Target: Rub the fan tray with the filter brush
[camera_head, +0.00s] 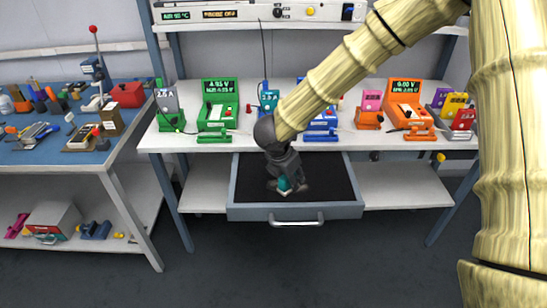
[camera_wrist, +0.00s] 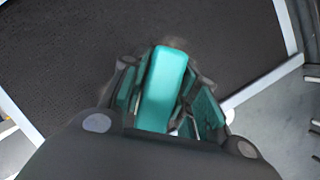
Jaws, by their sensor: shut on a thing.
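The fan tray (camera_head: 342,211) is a grey drawer with a dark textured floor, pulled out under the middle of the bench; its floor (camera_wrist: 60,60) fills much of the wrist view. My gripper (camera_head: 287,178) is over the tray, pointing down, near its middle. It is shut on the filter brush, whose teal handle (camera_wrist: 163,85) stands between the teal-padded fingers in the wrist view. A blurred brownish fringe shows at the brush's far end, close to the tray floor; I cannot tell whether it touches. The brush's lower part is mostly hidden.
The white bench (camera_head: 385,141) above holds several coloured testers, including a green one (camera_head: 219,105) and an orange one (camera_head: 405,105). A blue-topped table (camera_head: 70,155) with tools stands at left. The tray's front handle (camera_head: 296,221) faces me; the floor in front is clear.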

